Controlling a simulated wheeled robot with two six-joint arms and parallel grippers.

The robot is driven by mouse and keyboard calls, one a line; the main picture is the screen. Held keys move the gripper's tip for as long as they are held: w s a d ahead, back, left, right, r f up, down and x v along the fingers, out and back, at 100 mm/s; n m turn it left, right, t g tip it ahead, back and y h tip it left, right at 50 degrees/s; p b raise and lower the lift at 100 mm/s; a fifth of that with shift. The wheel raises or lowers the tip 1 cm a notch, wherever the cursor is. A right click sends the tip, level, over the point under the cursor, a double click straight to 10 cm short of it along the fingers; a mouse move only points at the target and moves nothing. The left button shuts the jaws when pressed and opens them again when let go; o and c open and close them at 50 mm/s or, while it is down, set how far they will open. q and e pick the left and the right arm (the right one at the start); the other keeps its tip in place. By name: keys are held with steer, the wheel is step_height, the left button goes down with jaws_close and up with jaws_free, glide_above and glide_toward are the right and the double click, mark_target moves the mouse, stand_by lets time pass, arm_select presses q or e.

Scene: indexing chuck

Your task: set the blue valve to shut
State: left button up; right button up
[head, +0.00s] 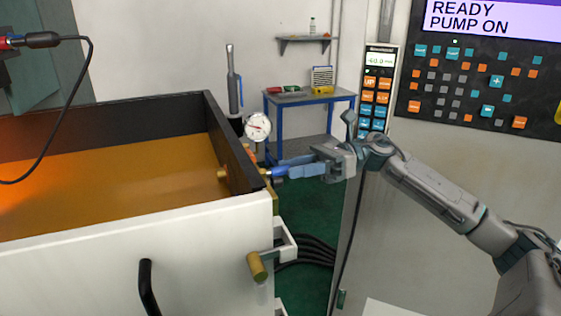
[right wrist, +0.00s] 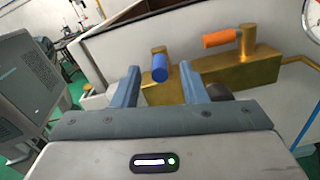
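The blue valve handle (head: 279,171) sticks out from the right side of the tank in the head view. In the right wrist view the blue handle (right wrist: 159,68) points toward me from a brass block (right wrist: 205,82). My right gripper (head: 296,167) is at the blue handle. Its two fingers (right wrist: 159,82) stand apart on either side of the handle, with visible gaps, so it is open. An orange handle (right wrist: 221,39) sits on the same brass block, to the right of the blue one. My left gripper is not in view.
The tank's black rim (head: 232,150) lies left of the gripper, with a gauge (head: 257,127) behind. A control panel (head: 480,85) and a keypad pendant (head: 377,90) are at the right. A blue table (head: 309,98) stands farther back. A brass knob (head: 257,266) sits below.

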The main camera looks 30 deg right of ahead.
mark_target(280, 170)
steer(key=shift+p+x, duration=0.7)
steer(key=shift+x, duration=1.1)
jaws_close()
